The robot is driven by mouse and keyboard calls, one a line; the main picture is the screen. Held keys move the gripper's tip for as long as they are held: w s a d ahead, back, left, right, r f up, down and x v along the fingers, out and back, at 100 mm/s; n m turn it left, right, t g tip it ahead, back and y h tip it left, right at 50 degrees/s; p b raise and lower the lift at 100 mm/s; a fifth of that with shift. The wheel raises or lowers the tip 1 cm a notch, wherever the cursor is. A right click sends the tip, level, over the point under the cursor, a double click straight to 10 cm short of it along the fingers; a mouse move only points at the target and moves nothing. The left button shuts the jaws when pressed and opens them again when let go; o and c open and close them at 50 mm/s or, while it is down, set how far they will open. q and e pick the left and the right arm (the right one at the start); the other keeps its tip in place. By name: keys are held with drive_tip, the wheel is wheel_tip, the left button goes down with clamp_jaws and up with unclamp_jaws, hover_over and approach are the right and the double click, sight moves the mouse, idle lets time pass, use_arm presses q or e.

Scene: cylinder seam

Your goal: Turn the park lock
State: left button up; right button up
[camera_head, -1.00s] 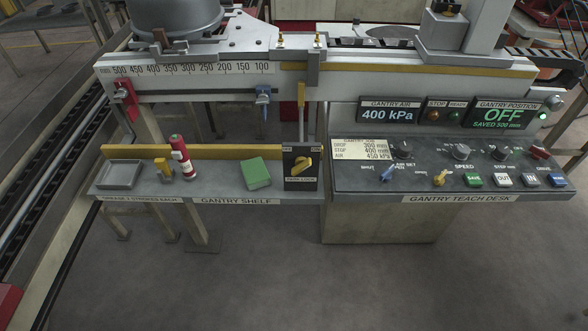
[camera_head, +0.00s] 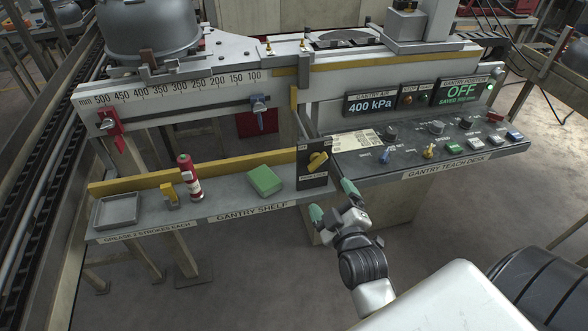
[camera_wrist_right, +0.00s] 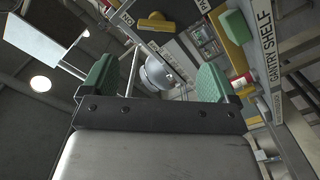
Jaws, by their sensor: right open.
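The park lock is a yellow knob (camera_head: 317,161) on a dark upright plate (camera_head: 313,178) at the right end of the gantry shelf. The knob also shows near the top of the right wrist view (camera_wrist_right: 155,22). My right gripper (camera_head: 333,200) has green-padded fingers and is open and empty. In the head view it is in front of and a little below the park lock plate, apart from the knob. In the right wrist view its two fingers (camera_wrist_right: 156,82) stand wide apart with nothing between them. My left gripper is not in view.
The gantry shelf (camera_head: 225,206) carries a grey tray (camera_head: 116,210), a small yellow thing (camera_head: 170,194), a red grease tube (camera_head: 190,178) and a green block (camera_head: 264,180). The teach desk (camera_head: 440,166), with knobs and switches, is right of the lock. Open floor lies in front.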

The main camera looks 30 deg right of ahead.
sight(319, 165)
drive_tip(key=x, duration=0.3)
drive_tip(key=p+x, duration=0.1)
drive_tip(key=x, duration=0.7)
drive_tip(key=shift+s+d+r+p, duration=0.1)
drive_tip(key=shift+d+p, duration=0.25)
drive_tip(key=shift+p, duration=0.05)
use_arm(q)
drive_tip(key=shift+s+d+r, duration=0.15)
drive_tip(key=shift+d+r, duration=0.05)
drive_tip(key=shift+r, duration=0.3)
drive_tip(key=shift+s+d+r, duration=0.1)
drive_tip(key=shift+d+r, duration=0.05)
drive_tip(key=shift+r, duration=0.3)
